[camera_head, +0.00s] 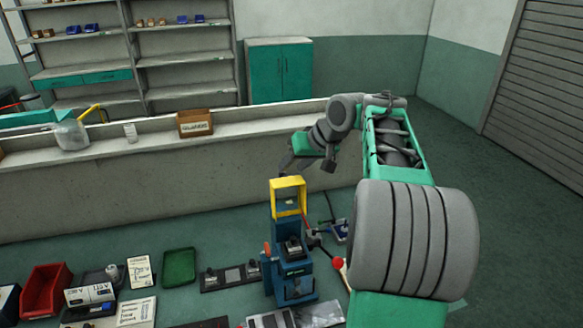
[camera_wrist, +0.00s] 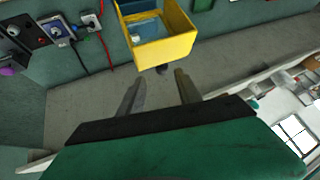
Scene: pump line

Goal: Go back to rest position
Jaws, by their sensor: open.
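My arm reaches out on the right of the head view and bends down toward the pump station. My gripper (camera_wrist: 158,90) shows in the wrist view with its two fingers apart and nothing between them. A blue pump stand (camera_head: 282,235) with a yellow square frame (camera_head: 288,184) on top stands below and left of the gripper. The yellow frame also shows in the wrist view (camera_wrist: 165,50), just beyond the fingertips and apart from them.
A long grey wall with a ledge (camera_head: 240,128) runs behind the stand; a cardboard box (camera_head: 195,124) sits on it. A red bin (camera_head: 45,290), a green tray (camera_head: 180,266) and printed cards (camera_head: 140,271) lie at the lower left. Open floor (camera_head: 500,200) is on the right.

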